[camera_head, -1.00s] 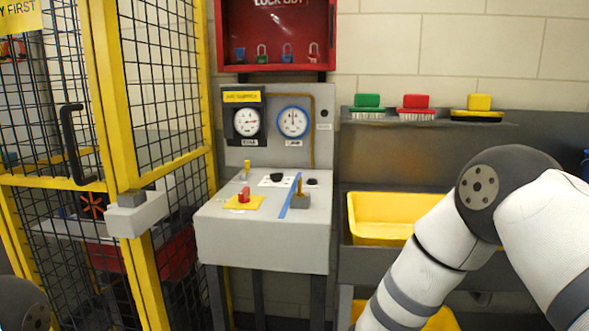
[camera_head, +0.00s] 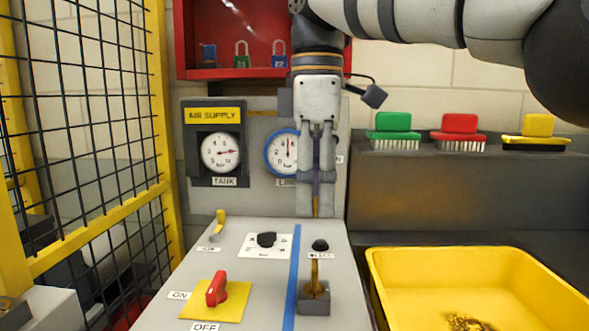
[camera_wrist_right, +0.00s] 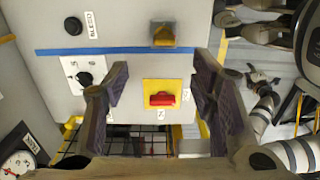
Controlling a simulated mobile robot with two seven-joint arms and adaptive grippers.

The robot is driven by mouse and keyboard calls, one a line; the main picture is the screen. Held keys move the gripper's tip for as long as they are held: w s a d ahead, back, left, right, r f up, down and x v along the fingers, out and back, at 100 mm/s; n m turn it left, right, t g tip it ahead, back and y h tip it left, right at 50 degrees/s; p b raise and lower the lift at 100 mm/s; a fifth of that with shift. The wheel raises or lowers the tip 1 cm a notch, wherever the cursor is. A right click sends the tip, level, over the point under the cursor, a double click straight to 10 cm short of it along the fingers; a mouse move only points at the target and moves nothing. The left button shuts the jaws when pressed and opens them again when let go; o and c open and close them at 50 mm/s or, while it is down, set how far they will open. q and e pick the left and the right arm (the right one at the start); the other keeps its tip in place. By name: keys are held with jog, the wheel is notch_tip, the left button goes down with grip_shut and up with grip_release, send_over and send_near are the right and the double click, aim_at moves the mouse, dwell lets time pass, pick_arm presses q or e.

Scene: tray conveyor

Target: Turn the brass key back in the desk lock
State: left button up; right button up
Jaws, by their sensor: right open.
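The brass key (camera_head: 315,272) stands upright in a small grey lock block (camera_head: 314,301) on the front right of the grey panel top, right of a blue stripe. In the right wrist view the key (camera_wrist_right: 163,34) and its block lie at the top, beyond the fingertips. My right gripper (camera_head: 316,208) points down, open and empty, above and behind the key, apart from it. Its two fingers also show open in the right wrist view (camera_wrist_right: 160,76). My left gripper is in neither current view.
A red switch (camera_head: 216,289) on a yellow plate, a black knob (camera_head: 266,240) and a small yellow lever (camera_head: 218,222) stand left of the stripe. A black button (camera_head: 320,245) is behind the key. A yellow bin (camera_head: 400,290) is at right, a mesh fence (camera_head: 95,150) at left.

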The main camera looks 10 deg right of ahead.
aim_at(315, 263)
jog(key=f, duration=0.1)
jog(key=s+f, duration=0.1)
jog(key=f, duration=0.2)
jog(key=shift+s, duration=0.25)
jog(key=f, duration=0.7)
jog(key=shift+w+f, duration=0.25)
jog(key=shift+f, duration=0.05)
